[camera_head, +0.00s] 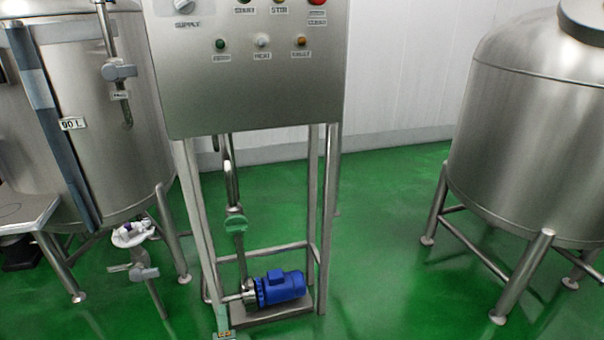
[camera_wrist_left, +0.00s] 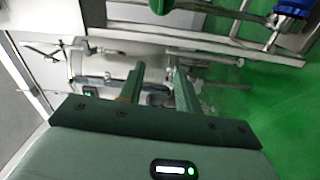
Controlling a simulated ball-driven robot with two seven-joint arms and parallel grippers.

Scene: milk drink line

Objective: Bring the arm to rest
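My left gripper (camera_wrist_left: 159,72) fills the lower part of the left wrist view, with its dark green body and two green fingers. The fingers stand apart with a clear gap, and I see nothing held between them. Metal pipes and fittings show behind the gap, some distance past the fingertips. In the head view only a small greenish piece with an orange mark shows at the bottom edge, and I cannot tell if it is part of this gripper. My right gripper shows in neither view.
A steel control panel (camera_head: 247,85) on legs stands ahead, above a blue pump motor (camera_head: 286,287). A steel tank (camera_head: 95,120) with a valve (camera_head: 118,72) is at left, another tank (camera_head: 530,130) at right. Green floor (camera_head: 385,250) is open between panel and right tank.

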